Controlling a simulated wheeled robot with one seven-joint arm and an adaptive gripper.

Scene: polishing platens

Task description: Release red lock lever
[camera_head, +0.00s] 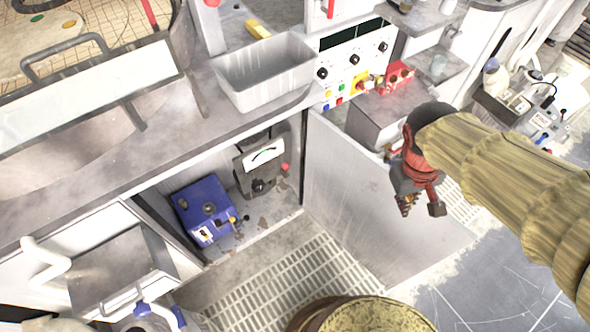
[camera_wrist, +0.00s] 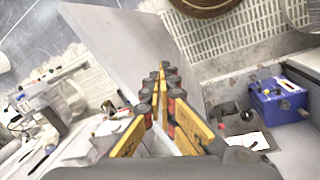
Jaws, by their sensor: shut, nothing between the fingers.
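My gripper (camera_head: 405,207) hangs at the right, in front of the light cabinet door panel, apart from the bench. In the wrist view its yellow and black fingers (camera_wrist: 163,72) converge at the tips, shut and empty. No part stands out clearly as the red lock lever. Red parts in the head view are a red knob (camera_head: 285,167) beside the dark gauge box (camera_head: 262,158), a red upright handle (camera_head: 331,9) at the top, and a red block (camera_head: 396,76) right of the control panel.
A blue box (camera_head: 207,209) and the gauge box sit inside the open cabinet. The door panel (camera_head: 370,195) stands beside the opening. A grey bin (camera_head: 265,73) and the control panel (camera_head: 354,60) are on the bench. A slatted floor mat (camera_head: 292,285) lies in front.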

